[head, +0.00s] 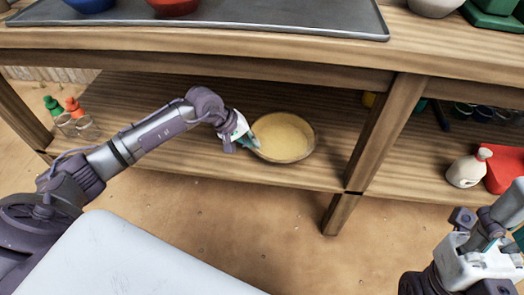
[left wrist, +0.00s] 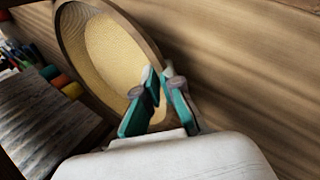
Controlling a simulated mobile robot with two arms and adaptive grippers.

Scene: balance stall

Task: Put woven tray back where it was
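The woven tray (head: 283,136) is round, with a pale yellow woven bottom and a brown rim. It is at the lower shelf, left of the middle post, and its woven bottom also fills the upper left of the left wrist view (left wrist: 105,50). My left gripper (head: 247,141) is at the tray's left rim. In the left wrist view its teal fingers (left wrist: 160,75) are close together, one inside the tray and one outside, with the rim between them. My right gripper (head: 508,242) is partly cut off at the lower right, away from the tray; its fingers are unclear.
The lower shelf (head: 210,165) has free room around the tray. Bottles with green and orange caps (head: 70,118) stand at its left end. A wooden post (head: 385,130) stands to the right. Beyond it are a cream jug (head: 466,171) and a red object (head: 505,168). The counter overhangs above.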

